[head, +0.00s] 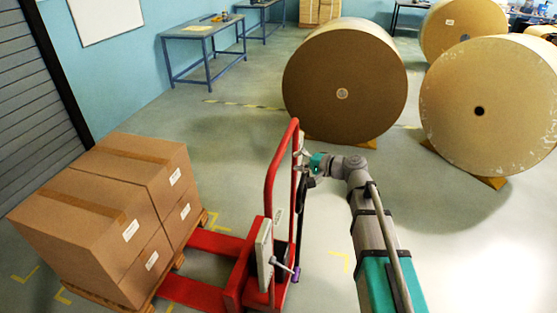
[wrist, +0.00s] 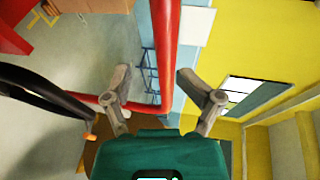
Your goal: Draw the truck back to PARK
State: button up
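The red truck (head: 238,283) stands at the lower middle of the head view, its forks under a wooden pallet (head: 178,262) stacked with brown cartons (head: 105,200). Its tall red loop handle (head: 270,185) rises beside my gripper (head: 306,160). In the wrist view my gripper (wrist: 153,75) is open, its two fingers spread apart. The red handle tube (wrist: 165,50) runs between them in the picture, nearer the right fingertip. I cannot tell whether the fingers touch it. No PARK lettering is readable.
Yellow corner marks (head: 341,261) are on the floor around the truck and pallet. Large kraft rolls (head: 343,85) rest on wedges at the back and right. A blue bench (head: 202,30) stands by the far wall, a shutter (head: 35,95) at left. Floor between truck and rolls is clear.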

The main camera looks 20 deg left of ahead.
aim_at(278, 162)
jog(key=d+r+n+g+p, duration=0.1)
jog(key=d+r+n+g, duration=0.1)
jog(key=d+g, duration=0.2)
jog(key=d, duration=0.3)
jog(key=shift+s+d+p, duration=0.3)
jog(key=shift+s+d, duration=0.1)
jog(key=shift+a, duration=0.2)
jog(key=shift+b+x, duration=1.35)
jog(key=shift+x, duration=5.45)
jog(key=shift+s+r, duration=0.15)
jog(key=shift+r, duration=0.05)
grip_shut()
